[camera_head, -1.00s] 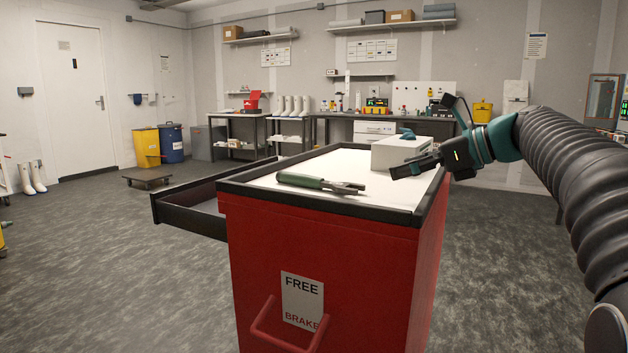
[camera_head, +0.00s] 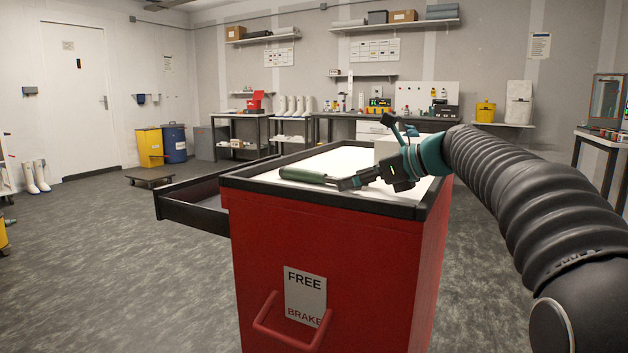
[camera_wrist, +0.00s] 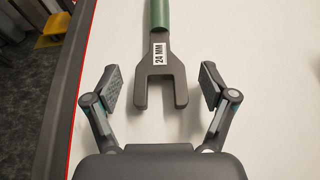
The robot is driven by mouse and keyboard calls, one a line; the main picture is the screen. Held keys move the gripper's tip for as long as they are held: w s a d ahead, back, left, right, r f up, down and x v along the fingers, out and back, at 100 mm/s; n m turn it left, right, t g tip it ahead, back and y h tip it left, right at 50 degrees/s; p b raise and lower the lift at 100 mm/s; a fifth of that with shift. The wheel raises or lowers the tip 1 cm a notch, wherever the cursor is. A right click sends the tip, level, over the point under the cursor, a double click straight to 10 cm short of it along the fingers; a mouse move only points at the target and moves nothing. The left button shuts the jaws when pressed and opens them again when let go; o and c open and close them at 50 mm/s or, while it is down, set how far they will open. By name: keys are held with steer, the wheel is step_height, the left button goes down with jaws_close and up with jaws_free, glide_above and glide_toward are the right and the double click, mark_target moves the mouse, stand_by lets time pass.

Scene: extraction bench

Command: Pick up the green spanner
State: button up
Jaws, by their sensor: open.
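The green spanner (camera_head: 308,175) lies on the white top of the red cart (camera_head: 318,240). In the wrist view its grey open-ended head (camera_wrist: 160,75) carries a white "24 MM" label, and its green handle (camera_wrist: 159,14) runs out of the top of the picture. My gripper (camera_wrist: 161,84) is open, with one finger on each side of the spanner's head and a gap on both sides. In the head view my gripper (camera_head: 346,183) is at the head end of the spanner and hides that end. I cannot tell its exact height above the top.
A white box (camera_head: 388,150) stands on the cart behind my gripper, partly hidden by it. A dark raised rim (camera_head: 320,196) edges the cart top. An open drawer (camera_head: 190,212) sticks out at the cart's left. The white surface around the spanner is clear.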

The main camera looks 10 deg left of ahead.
steer(key=shift+w+a+f, duration=0.2)
steer(key=shift+a, duration=0.15)
steer(key=c, duration=1.4)
steer(key=shift+r, duration=0.1)
